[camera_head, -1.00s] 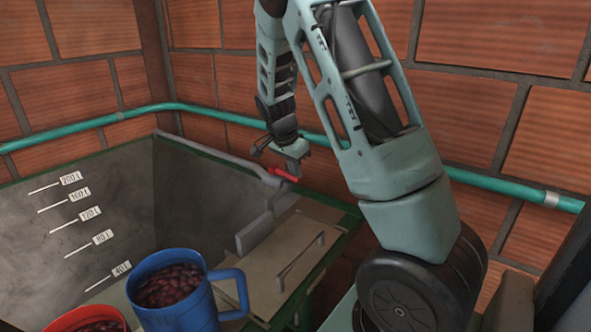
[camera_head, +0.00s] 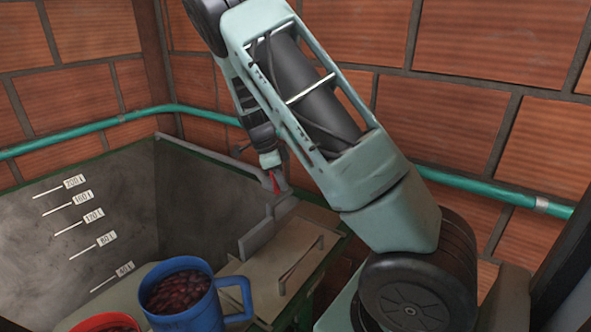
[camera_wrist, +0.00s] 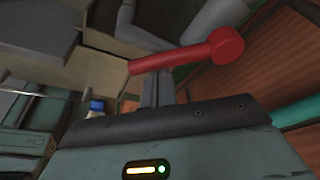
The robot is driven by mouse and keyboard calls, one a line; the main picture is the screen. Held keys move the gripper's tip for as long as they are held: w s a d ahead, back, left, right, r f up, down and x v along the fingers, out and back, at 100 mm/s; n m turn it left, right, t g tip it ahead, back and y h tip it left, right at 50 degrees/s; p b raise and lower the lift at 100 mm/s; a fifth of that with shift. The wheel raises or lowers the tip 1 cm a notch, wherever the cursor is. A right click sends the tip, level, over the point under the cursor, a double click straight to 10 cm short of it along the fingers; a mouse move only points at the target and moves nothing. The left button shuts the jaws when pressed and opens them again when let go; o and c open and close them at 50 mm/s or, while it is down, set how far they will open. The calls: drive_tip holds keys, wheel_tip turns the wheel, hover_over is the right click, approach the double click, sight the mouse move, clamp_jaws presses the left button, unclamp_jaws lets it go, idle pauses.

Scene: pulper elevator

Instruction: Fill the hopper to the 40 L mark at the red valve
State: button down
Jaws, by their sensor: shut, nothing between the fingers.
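The hopper (camera_head: 100,195) is a grey tank with white level marks. Its lowest mark, the 40 L label (camera_head: 124,269), shows just behind the blue mug. A pale area lies at the bottom near this mark; I cannot tell whether it is water. The red valve (camera_head: 272,184) sits at the hopper's far right corner, its lever steeply tilted. In the wrist view the red lever (camera_wrist: 200,54) lies just beyond my gripper (camera_wrist: 157,84). My gripper is shut and empty, close to the lever; I cannot tell whether they touch.
A blue mug (camera_head: 203,308) and a red container (camera_head: 103,323), both with dark red cherries, stand at the front. A tan lid (camera_head: 263,283) with a handle lies right of the hopper. A teal pipe (camera_head: 75,139) runs along the brick walls.

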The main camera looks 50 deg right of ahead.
drive_tip(key=m, duration=0.1)
drive_tip(key=w+a+m+p, duration=0.1)
drive_tip(key=m, duration=0.1)
drive_tip(key=shift+w+a+r+y, duration=0.1)
drive_tip(key=shift+a+y, duration=0.15)
drive_tip(key=shift+y, duration=0.15)
drive_tip(key=shift+w+a+m+g+y+p, duration=0.2)
drive_tip(key=shift+w+a+m+p, duration=0.25)
drive_tip(key=shift+w+m, duration=0.25)
drive_tip(key=shift+w+a+m+g+y+p, duration=0.1)
drive_tip(key=shift+w+a+m+g+p, duration=0.1)
drive_tip(key=shift+w+a+m+p, duration=0.4)
drive_tip(key=shift+w+d, duration=0.15)
drive_tip(key=shift+w, duration=0.15)
